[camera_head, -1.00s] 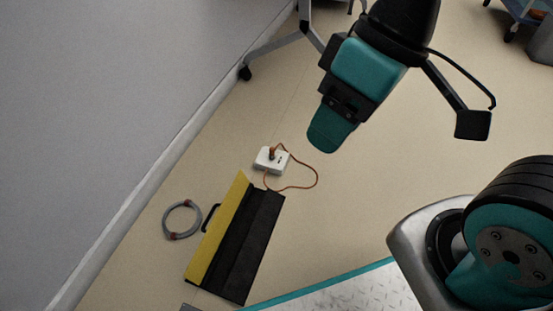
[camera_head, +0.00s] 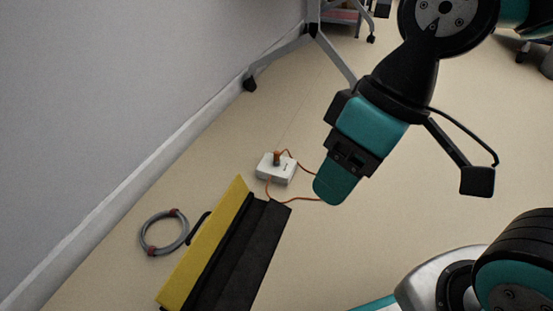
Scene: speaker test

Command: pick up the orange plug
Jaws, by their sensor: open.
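The orange plug (camera_head: 277,158) stands upright in a white socket block (camera_head: 277,174) on the floor. An orange cord (camera_head: 292,199) runs from it in a loop, partly hidden behind my gripper. My gripper (camera_head: 335,187) points down to the right of the block, apart from the plug. Its teal finger end shows from the side, and nothing is seen held in it.
A yellow and black open case or ramp (camera_head: 208,249) lies just in front of the block. A grey cable coil (camera_head: 164,232) lies left of it, near the wall (camera_head: 120,110). A wheeled stand leg (camera_head: 280,60) is behind.

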